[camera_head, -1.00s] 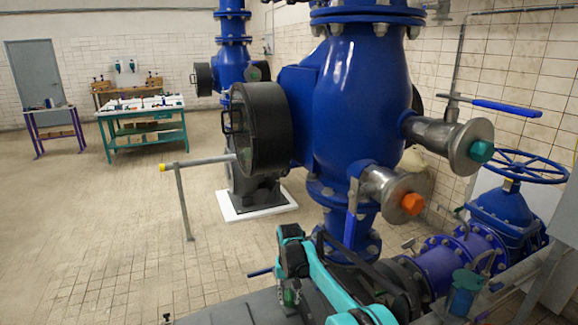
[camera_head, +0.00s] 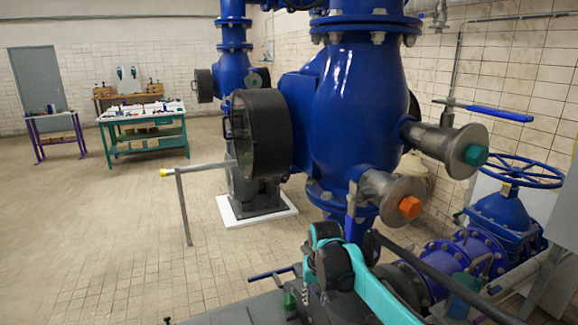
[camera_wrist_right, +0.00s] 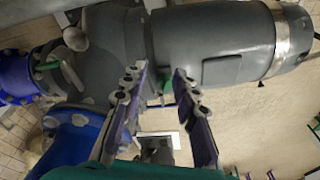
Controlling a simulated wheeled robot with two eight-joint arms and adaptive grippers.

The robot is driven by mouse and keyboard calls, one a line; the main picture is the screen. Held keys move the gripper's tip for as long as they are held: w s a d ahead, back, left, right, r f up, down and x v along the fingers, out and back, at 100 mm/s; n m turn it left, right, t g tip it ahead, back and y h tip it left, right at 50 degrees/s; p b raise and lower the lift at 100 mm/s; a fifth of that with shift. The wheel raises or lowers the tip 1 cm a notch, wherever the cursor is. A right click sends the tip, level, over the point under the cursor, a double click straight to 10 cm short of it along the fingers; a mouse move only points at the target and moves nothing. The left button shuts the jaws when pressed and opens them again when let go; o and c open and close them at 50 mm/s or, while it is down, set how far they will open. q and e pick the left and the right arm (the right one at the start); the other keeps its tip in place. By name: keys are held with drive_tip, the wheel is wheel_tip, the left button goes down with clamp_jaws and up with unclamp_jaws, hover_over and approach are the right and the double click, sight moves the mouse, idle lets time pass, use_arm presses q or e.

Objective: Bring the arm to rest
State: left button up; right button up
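My right arm, turquoise with dark joints, reaches in from the bottom of the head view, in front of the large blue valve body (camera_head: 358,110). Its gripper is not clear there. In the right wrist view the two fingers of my right gripper (camera_wrist_right: 160,78) stand apart, with nothing held between them. A grey cylindrical machine (camera_wrist_right: 225,45) lies beyond the fingers. My left gripper is not in view.
An orange-capped stub (camera_head: 410,207) and a teal-capped stub (camera_head: 476,155) stick out near the arm. A blue handwheel (camera_head: 515,168) is at right. A railing (camera_head: 183,205) stands left. Open floor (camera_head: 100,220) stretches left, with a green workbench (camera_head: 145,140) at the back.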

drive_tip(key=s+d+r+t, duration=0.1)
drive_tip(key=s+d+r, duration=0.15)
drive_tip(key=s, duration=0.35)
drive_tip(key=s+d+r+t, duration=0.1)
drive_tip(key=s+d+r, duration=0.1)
drive_tip(key=s+d, duration=0.35)
drive_tip(key=s+d+f+t, duration=0.1)
drive_tip(key=s+f, duration=0.1)
drive_tip(key=s, duration=0.5)
drive_tip(key=s+d+f+t, duration=0.1)
drive_tip(key=s+f+t, duration=0.1)
drive_tip(key=s, duration=0.6)
drive_tip(key=shift+d+f, duration=0.4)
drive_tip(key=shift+f, duration=0.2)
